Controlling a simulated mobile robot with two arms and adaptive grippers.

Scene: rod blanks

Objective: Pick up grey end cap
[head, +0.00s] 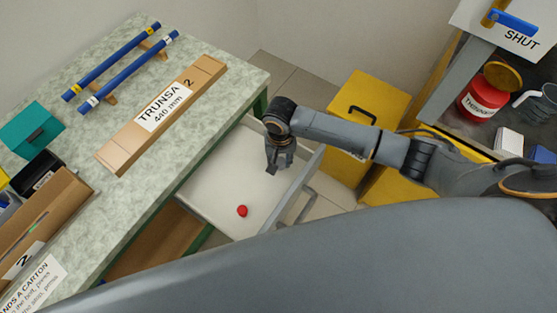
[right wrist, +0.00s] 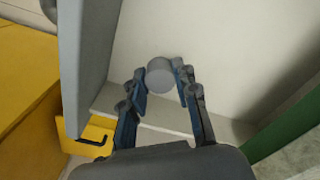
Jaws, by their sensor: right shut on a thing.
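My right gripper (head: 280,163) reaches down into the open white drawer (head: 215,185) and is shut on the cap. In the head view the fingers hide the cap. I cannot tell whether the cap touches the drawer floor or is just above it. My left gripper is not in view.
A small red piece (head: 242,211) lies in the drawer, nearer to me. The drawer's front wall (head: 297,190) is beside my gripper. A long cardboard box (head: 190,90) and blue rods (head: 112,60) lie on the worktop. A yellow cabinet (head: 365,100) stands beyond.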

